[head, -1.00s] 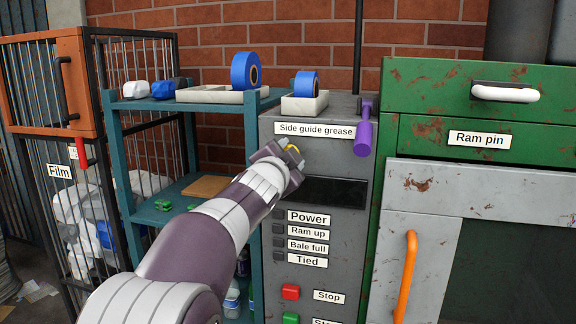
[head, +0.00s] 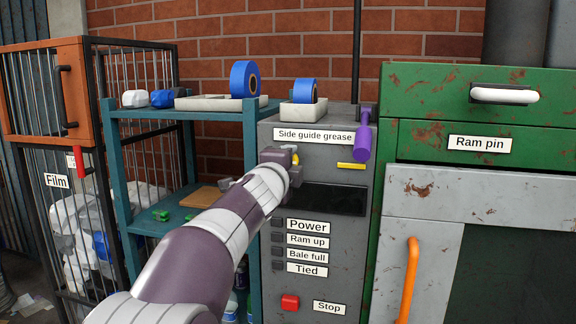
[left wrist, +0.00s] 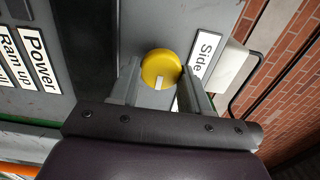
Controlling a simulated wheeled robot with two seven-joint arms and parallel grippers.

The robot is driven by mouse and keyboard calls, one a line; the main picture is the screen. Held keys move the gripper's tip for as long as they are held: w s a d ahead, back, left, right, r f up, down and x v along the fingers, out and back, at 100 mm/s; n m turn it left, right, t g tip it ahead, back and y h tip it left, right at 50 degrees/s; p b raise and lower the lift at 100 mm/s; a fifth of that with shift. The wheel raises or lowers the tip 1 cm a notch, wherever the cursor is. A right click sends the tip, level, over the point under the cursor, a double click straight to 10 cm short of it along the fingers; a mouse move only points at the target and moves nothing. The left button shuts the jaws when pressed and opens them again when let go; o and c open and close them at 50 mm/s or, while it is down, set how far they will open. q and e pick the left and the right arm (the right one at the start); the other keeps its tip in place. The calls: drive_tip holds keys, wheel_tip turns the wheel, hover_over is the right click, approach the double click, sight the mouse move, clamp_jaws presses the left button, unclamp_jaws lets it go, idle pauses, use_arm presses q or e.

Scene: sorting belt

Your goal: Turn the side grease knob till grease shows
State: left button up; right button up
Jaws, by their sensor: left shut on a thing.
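The side grease knob is a round yellow knob (left wrist: 160,68) with a white mark, on the grey panel. In the left wrist view it sits between the two fingers of my left gripper (left wrist: 158,88). In the head view my left gripper (head: 284,157) is at the panel, just under the "Side guide grease" label (head: 314,135). It is shut on the knob and hides most of it; only a sliver of yellow shows. A short yellow strip (head: 352,166) shows on the panel to the right of the gripper. My right gripper is not in view.
A purple-handled lever (head: 363,140) hangs at the panel's upper right. Below are a dark display (head: 335,199), several small indicators and a red stop button (head: 290,302). A teal shelf (head: 250,130) with blue tape rolls stands left; a green machine (head: 430,105) stands right.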

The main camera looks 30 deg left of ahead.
use_arm(q)
drive_tip(key=shift+r, duration=0.1)
idle(0.3)
drive_tip(key=o, duration=0.8)
drive_tip(key=shift+c, duration=0.2)
drive_tip(key=shift+o, duration=1.3)
drive_tip(key=shift+w, duration=0.1)
drive_tip(key=v, duration=1.2)
drive_tip(key=shift+s, duration=0.3)
drive_tip(key=shift+s+d, duration=0.1)
